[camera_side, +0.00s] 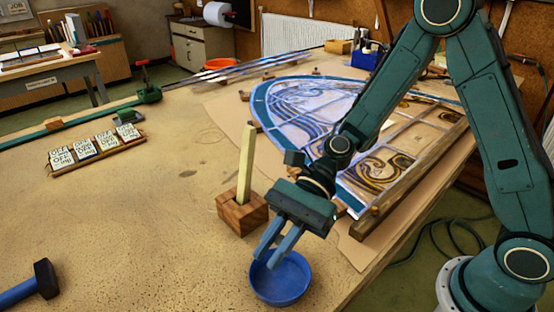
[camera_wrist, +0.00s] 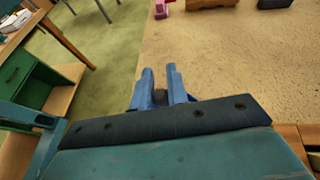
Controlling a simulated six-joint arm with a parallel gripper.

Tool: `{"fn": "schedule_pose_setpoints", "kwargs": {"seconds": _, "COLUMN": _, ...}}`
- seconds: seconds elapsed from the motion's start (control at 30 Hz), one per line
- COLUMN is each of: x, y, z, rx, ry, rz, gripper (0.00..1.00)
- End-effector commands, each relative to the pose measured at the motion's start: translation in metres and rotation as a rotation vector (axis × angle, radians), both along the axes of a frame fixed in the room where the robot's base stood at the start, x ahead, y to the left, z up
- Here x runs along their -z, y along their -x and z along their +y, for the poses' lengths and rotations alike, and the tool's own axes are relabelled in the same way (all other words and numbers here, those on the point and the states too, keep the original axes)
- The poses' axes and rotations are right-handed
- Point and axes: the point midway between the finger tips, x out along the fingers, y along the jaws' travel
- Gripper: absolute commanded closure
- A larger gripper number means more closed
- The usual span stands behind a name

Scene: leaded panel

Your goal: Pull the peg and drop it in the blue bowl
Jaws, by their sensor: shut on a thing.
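My gripper (camera_side: 268,251) points down over the blue bowl (camera_side: 282,284), with its fingertips at the bowl's upper left rim in the side view. In the wrist view, a small dark rounded thing (camera_wrist: 160,97) sits between the fingers of my gripper (camera_wrist: 159,70). I cannot tell whether it is a peg. A pale squared stick (camera_side: 245,165) stands upright in a wooden block (camera_side: 242,217), left of my gripper and apart from it. Whether this stick is the task's peg is unclear. The inside of the bowl is partly hidden by the fingers.
The leaded panel (camera_side: 310,95) lies behind my gripper, with wooden strips (camera_side: 408,185) along its edge. A hammer (camera_side: 30,283) lies at the lower left. A rack of labelled cards (camera_side: 95,150) lies further left. The table between them is clear.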

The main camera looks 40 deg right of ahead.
Motion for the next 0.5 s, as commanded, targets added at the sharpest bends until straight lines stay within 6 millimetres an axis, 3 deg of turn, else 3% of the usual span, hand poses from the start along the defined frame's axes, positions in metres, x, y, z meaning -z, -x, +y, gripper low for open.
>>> {"fn": "schedule_pose_setpoints", "kwargs": {"seconds": 0.5, "x": 0.0038, "y": 0.0001, "z": -0.0001, "rx": -0.001, "ry": 0.000, "rz": 0.000, "gripper": 1.00}}
